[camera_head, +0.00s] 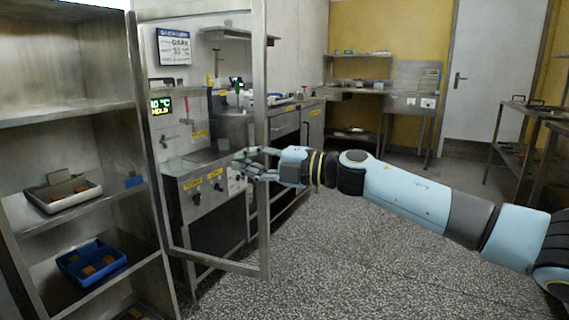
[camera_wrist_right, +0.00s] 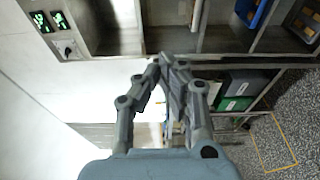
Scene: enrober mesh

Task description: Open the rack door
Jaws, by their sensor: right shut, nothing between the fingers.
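The rack (camera_head: 70,109) stands at the left in the head view, its shelves openly visible. Its door, a metal frame (camera_head: 263,225) around a clear pane, stands swung out from the rack's right side, with the room visible through it. My right gripper (camera_head: 240,165) is at the door's free upright, about mid-height, with its fingertips just left of that upright. Whether the fingers touch the frame I cannot tell. In the right wrist view the gripper's fingers (camera_wrist_right: 168,64) meet at the tips with nothing between them. My left gripper is not in view.
A grey tray (camera_head: 62,203) and a blue tray (camera_head: 70,272) with brown pieces sit on the rack shelves. A machine with knobs (camera_head: 205,190) stands behind the door. A bench (camera_head: 400,97) is at the back, a table (camera_head: 535,109) at the right. The speckled floor (camera_head: 340,270) is clear.

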